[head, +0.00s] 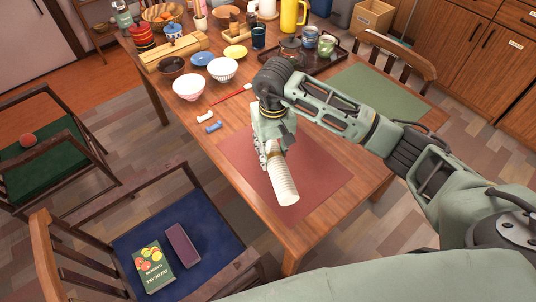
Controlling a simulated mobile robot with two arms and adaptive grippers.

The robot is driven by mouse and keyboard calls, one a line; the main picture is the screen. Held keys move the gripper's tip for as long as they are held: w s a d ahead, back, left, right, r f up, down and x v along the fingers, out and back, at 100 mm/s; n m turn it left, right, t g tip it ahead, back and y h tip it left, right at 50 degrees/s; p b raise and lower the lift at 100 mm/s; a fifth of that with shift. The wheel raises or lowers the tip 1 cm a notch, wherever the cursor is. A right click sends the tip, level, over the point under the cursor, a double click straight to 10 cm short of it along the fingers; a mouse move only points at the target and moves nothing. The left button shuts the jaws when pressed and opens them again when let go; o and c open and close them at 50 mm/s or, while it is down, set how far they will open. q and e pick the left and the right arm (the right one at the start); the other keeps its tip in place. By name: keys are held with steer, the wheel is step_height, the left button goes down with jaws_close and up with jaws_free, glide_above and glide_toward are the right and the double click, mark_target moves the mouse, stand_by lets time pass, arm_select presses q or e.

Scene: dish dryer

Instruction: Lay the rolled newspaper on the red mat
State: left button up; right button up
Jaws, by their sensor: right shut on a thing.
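The rolled newspaper (283,180) is a pale, ridged cylinder. My right gripper (273,150) is shut on its far end, and the near end points toward the front of the table. The roll shows over the middle of the red mat (322,195), which lies flat at the near part of the wooden table. I cannot tell whether the roll touches the mat. My right arm comes in from the right and hides part of the mat's far edge. My left gripper is not in view.
Bowls (189,87), a red chopstick pair or similar stick (231,95) and small rests (213,127) lie left of the mat. A tray with a teapot (291,50) and cups stands behind. A green mat (378,92) lies right. A chair (222,225) holding books stands at the front left.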

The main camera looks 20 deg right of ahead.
steer(key=shift+w+a+f, duration=0.5)
steer(key=shift+w+f, duration=0.1)
steer(key=shift+w, duration=0.2)
step_height(320, 180, down, 3)
steer(key=shift+f+p, duration=0.2)
steer(key=shift+p, duration=0.25)
steer(key=shift+f, duration=0.2)
steer(key=shift+f, duration=0.2)
steer(key=o, duration=1.3)
steer(key=shift+c, duration=0.2)
